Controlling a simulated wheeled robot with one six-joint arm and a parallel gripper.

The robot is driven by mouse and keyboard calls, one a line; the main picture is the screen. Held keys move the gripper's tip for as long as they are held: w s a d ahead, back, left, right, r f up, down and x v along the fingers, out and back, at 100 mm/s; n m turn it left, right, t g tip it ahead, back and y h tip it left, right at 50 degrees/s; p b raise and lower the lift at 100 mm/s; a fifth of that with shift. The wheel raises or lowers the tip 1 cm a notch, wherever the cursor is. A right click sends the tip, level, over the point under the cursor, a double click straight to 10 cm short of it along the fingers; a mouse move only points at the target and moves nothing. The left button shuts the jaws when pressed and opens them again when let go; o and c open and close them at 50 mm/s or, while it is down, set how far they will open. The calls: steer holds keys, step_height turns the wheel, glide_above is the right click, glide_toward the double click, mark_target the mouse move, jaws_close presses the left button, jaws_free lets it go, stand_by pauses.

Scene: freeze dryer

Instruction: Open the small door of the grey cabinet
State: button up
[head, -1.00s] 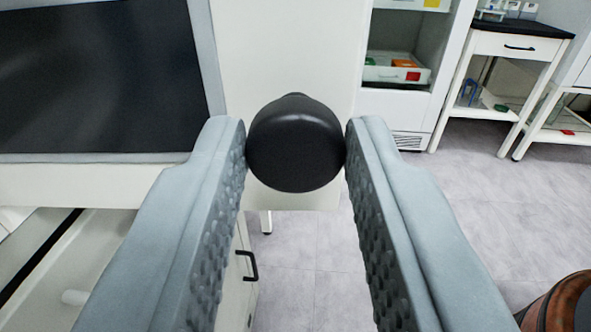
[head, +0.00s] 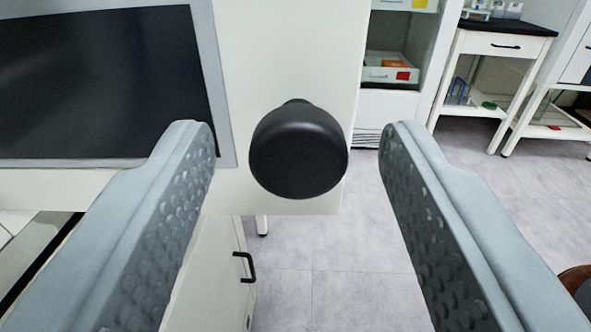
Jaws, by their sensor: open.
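A round black knob (head: 298,152) sticks out from an off-white panel (head: 285,60), right of a dark window in a grey frame (head: 226,130). My gripper (head: 298,135) is open, one ridged grey finger on each side of the knob. There is a visible gap between the knob and each finger, and nothing is held. A white cabinet front with a black bar handle (head: 245,267) is below the panel, partly behind the left finger. I cannot tell which of these is the grey cabinet's small door.
An open-fronted white cabinet with a drawer (head: 390,74) stands at the back. Right of it is a white table with a black top (head: 505,28). Grey floor (head: 330,250) lies open between. A brown and black object (head: 578,285) shows at the lower right edge.

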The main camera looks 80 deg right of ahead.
steer(key=v, duration=1.7)
steer(key=shift+a, duration=0.2)
steer(key=shift+s, duration=0.1)
